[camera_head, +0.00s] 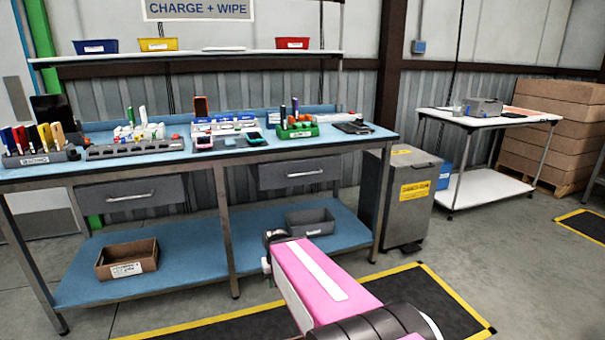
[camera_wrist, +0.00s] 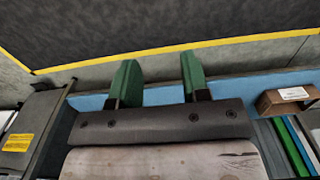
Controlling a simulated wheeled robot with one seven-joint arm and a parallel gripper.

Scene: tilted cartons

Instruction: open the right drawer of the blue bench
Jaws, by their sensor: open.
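The blue bench (camera_head: 250,153) stands across the middle of the head view, with two grey drawers under its top. The right drawer (camera_head: 272,180) looks shut, and its pale bar handle (camera_head: 305,174) faces me. The left drawer (camera_head: 108,208) also looks shut. My pink arm reaches toward the bench's lower right part, below the right drawer; my gripper's fingers cannot be made out there. In the wrist view my gripper (camera_wrist: 158,80) has two green fingers wide apart with nothing between them. The right drawer and its handle cannot be made out in the wrist view.
A brown box (camera_head: 127,260) and a grey bin (camera_head: 311,221) sit on the lower shelf (camera_head: 190,250). A grey waste cabinet (camera_head: 402,200) stands right of the bench. Chargers and devices crowd the top. A yellow-edged black mat (camera_head: 440,300) lies on the floor.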

